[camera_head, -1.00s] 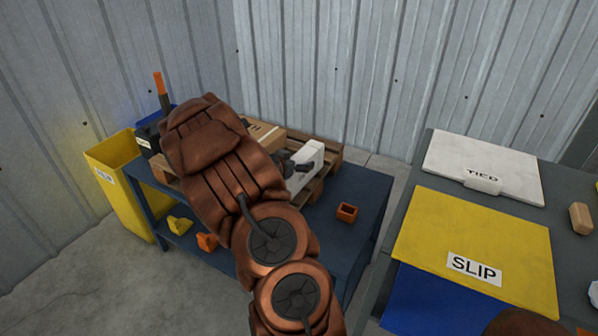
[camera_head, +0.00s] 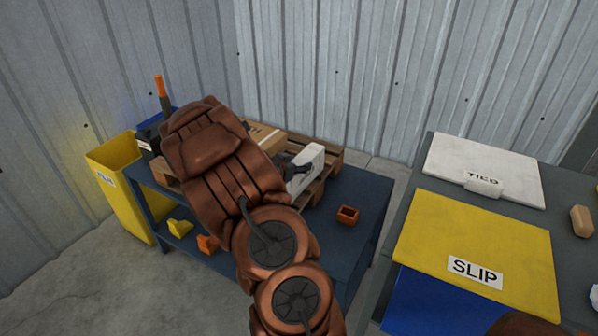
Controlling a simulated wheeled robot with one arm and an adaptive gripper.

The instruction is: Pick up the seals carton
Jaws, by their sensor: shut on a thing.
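A white carton (camera_head: 309,160) stands on the wooden pallet on the blue table; I take it for the seals carton, though no lettering on it is readable. My gripper (camera_head: 297,170), dark and partly hidden behind my brown-sleeved arm, is at the carton's near left side and shut on it. The exact finger contact is hard to see. I cannot tell whether the carton is clear of the pallet.
A brown cardboard box (camera_head: 265,137) sits behind the carton on the pallet (camera_head: 328,158). A yellow bin (camera_head: 125,200) stands left. At right are white TIED and yellow SLIP lids (camera_head: 484,168) (camera_head: 475,235).

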